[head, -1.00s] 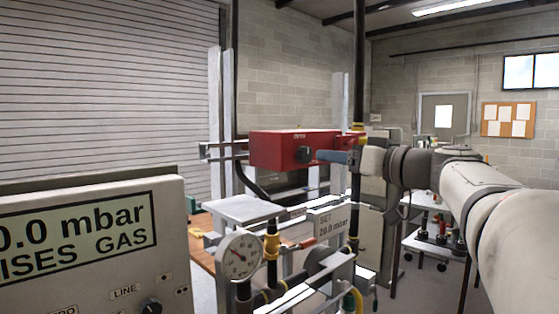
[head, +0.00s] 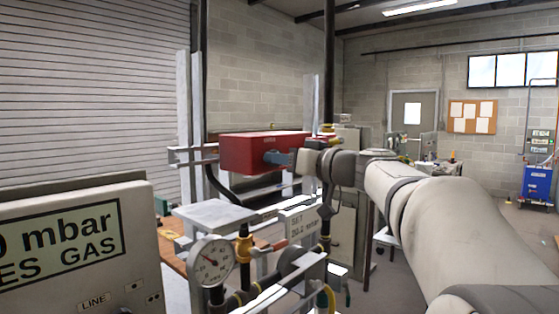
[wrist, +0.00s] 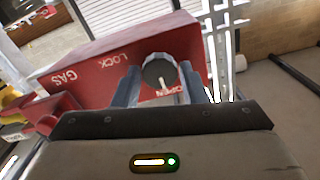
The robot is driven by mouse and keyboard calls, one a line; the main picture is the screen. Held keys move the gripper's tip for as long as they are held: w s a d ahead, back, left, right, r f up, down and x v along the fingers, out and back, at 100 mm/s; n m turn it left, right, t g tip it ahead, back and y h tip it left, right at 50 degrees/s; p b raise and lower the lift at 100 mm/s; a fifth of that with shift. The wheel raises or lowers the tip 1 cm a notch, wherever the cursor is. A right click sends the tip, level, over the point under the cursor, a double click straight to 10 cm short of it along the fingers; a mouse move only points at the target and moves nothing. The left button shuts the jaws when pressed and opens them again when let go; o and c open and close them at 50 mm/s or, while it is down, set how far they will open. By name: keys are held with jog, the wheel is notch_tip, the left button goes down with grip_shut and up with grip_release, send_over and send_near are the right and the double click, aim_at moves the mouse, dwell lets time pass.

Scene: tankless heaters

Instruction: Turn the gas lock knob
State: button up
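The gas lock is a red box (head: 250,153), also in the wrist view (wrist: 105,62), with white lettering LOCK, GAS and OPEN. Its round dark grey knob (wrist: 159,71) is on the face towards my gripper, and its white pointer line points down towards OPEN. My gripper (wrist: 160,78) has its two blue-grey fingers apart, one on each side of the knob. Whether they touch it I cannot tell. In the head view my gripper (head: 272,157) is against the box's front face and hides the knob.
A pressure gauge (head: 211,261), yellow-fitted pipes and a SET sign (head: 303,222) stand below and in front of the box. A grey panel with a display (head: 60,245) is at the left front. Open floor lies at the right (head: 500,240).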

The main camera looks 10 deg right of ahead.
jog(key=c, duration=0.6)
jog(key=shift+f+m+b, duration=0.15)
jog(key=shift+m+b, duration=0.15)
jog(key=shift+b, duration=0.05)
jog(key=m+b, duration=0.2)
jog(key=m, duration=1.3)
jog(key=shift+m+b, duration=0.3)
jog(key=shift+b, duration=0.05)
